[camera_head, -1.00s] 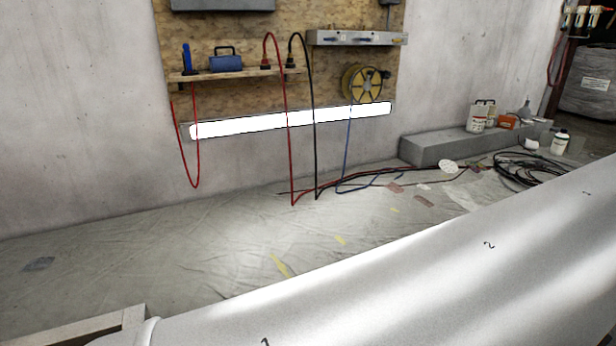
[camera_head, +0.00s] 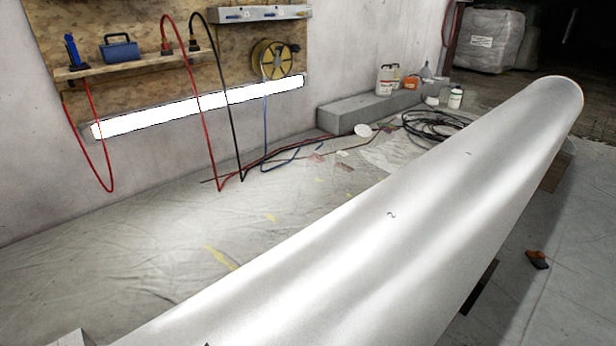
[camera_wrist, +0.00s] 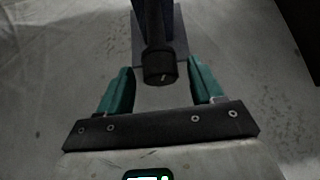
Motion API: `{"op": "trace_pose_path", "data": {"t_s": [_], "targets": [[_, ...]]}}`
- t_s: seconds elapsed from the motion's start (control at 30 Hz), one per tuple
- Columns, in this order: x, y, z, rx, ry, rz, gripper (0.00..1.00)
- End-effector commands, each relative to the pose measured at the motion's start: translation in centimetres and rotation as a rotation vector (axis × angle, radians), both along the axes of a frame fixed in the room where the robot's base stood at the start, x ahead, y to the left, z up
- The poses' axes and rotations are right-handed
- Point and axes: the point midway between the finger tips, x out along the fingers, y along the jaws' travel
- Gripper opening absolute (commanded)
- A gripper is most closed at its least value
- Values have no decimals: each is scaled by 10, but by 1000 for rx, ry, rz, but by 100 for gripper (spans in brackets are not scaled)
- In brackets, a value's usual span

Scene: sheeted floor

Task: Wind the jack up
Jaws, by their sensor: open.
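In the wrist view, a dark round-ended shaft (camera_wrist: 159,66), which looks like part of the jack, points toward the camera. Behind it is a dark flat plate (camera_wrist: 180,25) over the pale floor. My gripper (camera_wrist: 160,74) is open, with one teal finger on each side of the shaft's round end. I see no finger closed on it, and whether either touches it is unclear. The rest of the jack is cut off or hidden. My gripper is not in the head view, and I cannot make out the jack there.
A long pale tube (camera_head: 390,215) crosses the head view diagonally. Cables (camera_head: 432,125) lie on the sheeted floor beside a grey block (camera_head: 370,108) with bottles. A wall board (camera_head: 130,85) carries tools and a reel (camera_head: 272,60). A small orange-brown item (camera_head: 538,259) lies right of the tube.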

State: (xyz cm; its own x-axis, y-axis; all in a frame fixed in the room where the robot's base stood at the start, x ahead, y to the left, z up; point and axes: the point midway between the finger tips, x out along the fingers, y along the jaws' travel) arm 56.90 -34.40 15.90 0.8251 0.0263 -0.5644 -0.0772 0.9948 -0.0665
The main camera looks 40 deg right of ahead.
Motion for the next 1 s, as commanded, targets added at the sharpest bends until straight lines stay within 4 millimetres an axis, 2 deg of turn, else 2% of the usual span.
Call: {"op": "trace_pose_path", "data": {"t_s": [0.4, 0.53, 0.73, 1.0], "targets": [[-1, 6, -3, -477, -38, 2, 66], [-1, 5, -1, -540, -42, 1, 66], [0, 5, -1, -545, -43, 0, 66], [0, 5, -1, -543, -43, 1, 41]]}}
